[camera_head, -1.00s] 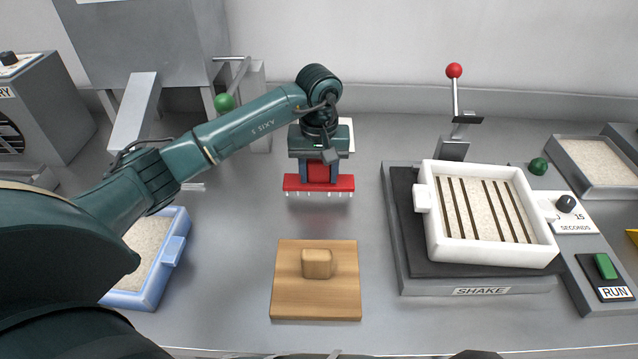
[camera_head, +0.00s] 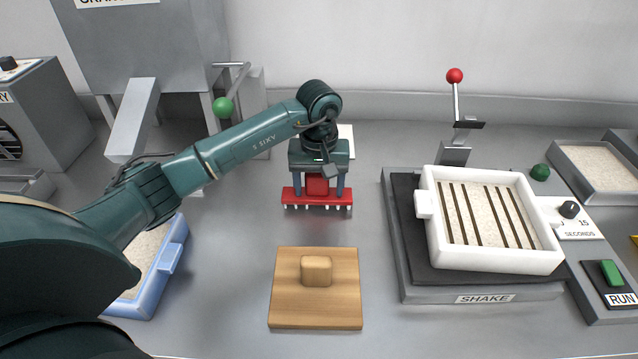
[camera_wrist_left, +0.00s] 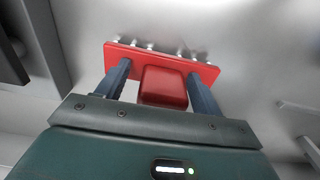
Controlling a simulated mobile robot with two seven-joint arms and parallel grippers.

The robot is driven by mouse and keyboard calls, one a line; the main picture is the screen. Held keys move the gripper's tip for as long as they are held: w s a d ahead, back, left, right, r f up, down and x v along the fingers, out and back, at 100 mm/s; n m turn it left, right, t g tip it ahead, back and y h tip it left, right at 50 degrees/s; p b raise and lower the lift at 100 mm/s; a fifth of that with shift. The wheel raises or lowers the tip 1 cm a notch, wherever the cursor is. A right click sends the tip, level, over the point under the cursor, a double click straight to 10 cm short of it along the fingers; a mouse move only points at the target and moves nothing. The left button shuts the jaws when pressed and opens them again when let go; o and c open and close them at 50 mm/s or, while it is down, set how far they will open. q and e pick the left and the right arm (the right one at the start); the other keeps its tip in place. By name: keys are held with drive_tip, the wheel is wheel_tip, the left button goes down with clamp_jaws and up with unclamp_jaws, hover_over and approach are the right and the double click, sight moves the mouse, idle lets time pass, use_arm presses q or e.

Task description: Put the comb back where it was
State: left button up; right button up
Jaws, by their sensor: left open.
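The red comb (camera_head: 318,197) has a wide bar with several pale teeth along its front and a red block handle. It is at the middle of the bench, teeth down, behind the wooden board; in the left wrist view the comb (camera_wrist_left: 163,62) lies across the top. My left gripper (camera_head: 318,188) is over the comb, open, with one finger on each side of the handle. The left wrist view shows gaps between the handle and both fingers of the gripper (camera_wrist_left: 163,85). I cannot see clearly whether the teeth touch the bench. My right gripper is out of view.
A wooden board with a knob (camera_head: 316,310) is in front. A white tray (camera_head: 490,262) with grooved pale grains sits on the shaker at right. A blue tray (camera_head: 170,258) is partly behind my left arm. A white sheet (camera_head: 346,136) lies behind the gripper.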

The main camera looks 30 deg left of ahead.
use_arm(q)
drive_tip(key=r+b, duration=0.1)
drive_tip(key=r, duration=1.1)
drive_tip(key=shift+s+r, duration=0.15)
drive_tip(key=shift+s, duration=0.05)
